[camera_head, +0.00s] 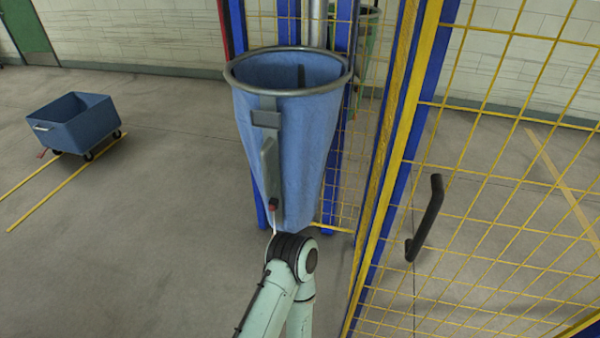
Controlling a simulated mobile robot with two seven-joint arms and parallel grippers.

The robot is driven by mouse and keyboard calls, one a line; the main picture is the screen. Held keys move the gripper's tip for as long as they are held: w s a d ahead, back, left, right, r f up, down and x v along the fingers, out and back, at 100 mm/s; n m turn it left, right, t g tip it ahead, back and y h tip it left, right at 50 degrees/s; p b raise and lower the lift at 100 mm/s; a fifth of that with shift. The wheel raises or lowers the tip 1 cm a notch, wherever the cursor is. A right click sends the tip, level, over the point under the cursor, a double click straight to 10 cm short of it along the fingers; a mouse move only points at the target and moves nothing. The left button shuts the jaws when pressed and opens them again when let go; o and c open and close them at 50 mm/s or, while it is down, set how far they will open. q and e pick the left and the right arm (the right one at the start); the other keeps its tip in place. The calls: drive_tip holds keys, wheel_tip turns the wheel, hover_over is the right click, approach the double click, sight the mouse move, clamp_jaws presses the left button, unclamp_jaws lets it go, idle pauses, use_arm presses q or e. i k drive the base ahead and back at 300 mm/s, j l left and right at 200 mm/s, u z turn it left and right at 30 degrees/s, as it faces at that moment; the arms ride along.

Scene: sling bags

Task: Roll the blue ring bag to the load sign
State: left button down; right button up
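The blue ring bag (310,135) hangs upright near the middle of the camera_head view, a tall tapering bag with a grey ring around its open mouth. A grey label and a long grey piece with a red end (273,205) run down its front. Its lower end is partly hidden behind a pale green arm of mine that comes in from the bottom. I cannot tell which arm this is or whether it touches the bag. No fingertips of either gripper show. I see no load sign.
A yellow mesh fence (500,200) with blue posts and a black handle (425,218) stands close on the right. A blue wheeled cart (75,122) stands at the left near yellow floor lines. A green bag (370,45) shows behind the mesh. The floor left of the bag is clear.

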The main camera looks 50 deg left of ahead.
sight(288, 100)
drive_tip(key=u, duration=1.8)
